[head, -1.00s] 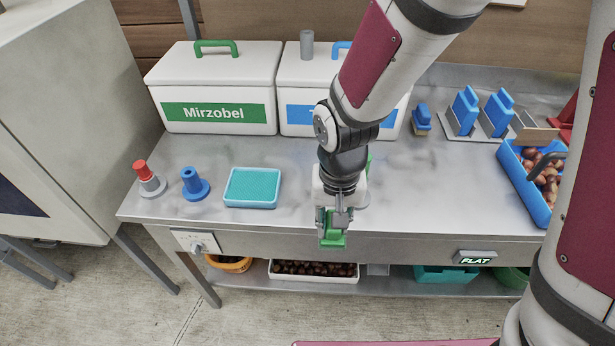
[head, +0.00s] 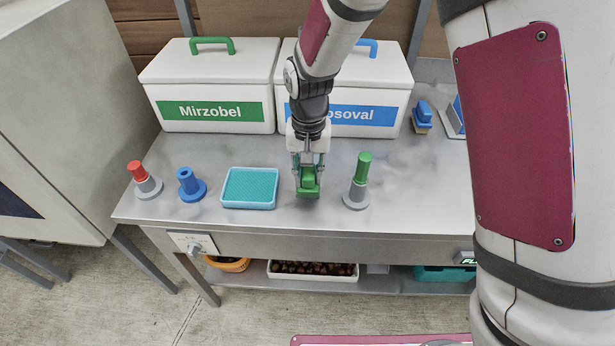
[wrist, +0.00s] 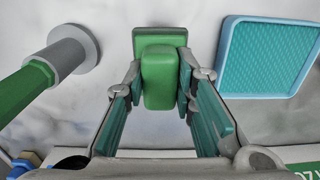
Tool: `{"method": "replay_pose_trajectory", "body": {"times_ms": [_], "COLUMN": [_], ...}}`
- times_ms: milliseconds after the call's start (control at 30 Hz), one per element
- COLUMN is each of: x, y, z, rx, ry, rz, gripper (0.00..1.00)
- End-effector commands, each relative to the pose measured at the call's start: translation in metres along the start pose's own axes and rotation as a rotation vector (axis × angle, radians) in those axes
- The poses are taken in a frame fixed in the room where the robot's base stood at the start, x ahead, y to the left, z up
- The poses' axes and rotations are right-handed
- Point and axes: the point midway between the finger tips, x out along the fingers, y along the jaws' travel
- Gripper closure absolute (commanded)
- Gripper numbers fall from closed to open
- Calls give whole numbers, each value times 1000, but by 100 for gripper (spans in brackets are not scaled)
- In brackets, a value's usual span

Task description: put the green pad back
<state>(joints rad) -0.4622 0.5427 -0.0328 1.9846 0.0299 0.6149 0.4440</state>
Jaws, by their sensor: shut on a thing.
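The green pad (head: 308,188) is a small green block with a raised grip; it also shows in the wrist view (wrist: 158,78). My gripper (head: 308,172) points down and is shut on the pad's grip, its fingers (wrist: 160,88) on either side. The pad is over the steel table, between a teal-lined tray (head: 224,203) on its left and a green-topped post (head: 361,170) on its right. Whether its underside touches the table cannot be told. The tray also shows in the wrist view (wrist: 226,60), beside the pad and apart from it.
Two white lidded boxes, Mirzobel (head: 212,75) and a partly hidden blue-labelled one (head: 380,80), stand behind. A blue-handled block (head: 422,112) is at right. My arm covers the right side.

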Motion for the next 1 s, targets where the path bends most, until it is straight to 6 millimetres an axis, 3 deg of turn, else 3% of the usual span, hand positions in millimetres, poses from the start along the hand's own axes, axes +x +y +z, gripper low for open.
{"method": "replay_pose_trajectory", "body": {"times_ms": [133, 400, 767, 800, 867, 1000], "x": [1, 36, 40, 39, 39, 39], "y": [-3, -3, -3, -3, -3, -3], "z": [-10, -8, -9, -9, -8, -8], "rx": [0, -1, 0, 0, 0, 0], "ry": [1, -1, 0, 0, 0, 0], "rz": [0, 0, 0, 0, 0, 0], "gripper": [100, 100, 100, 69, 56, 56]}}
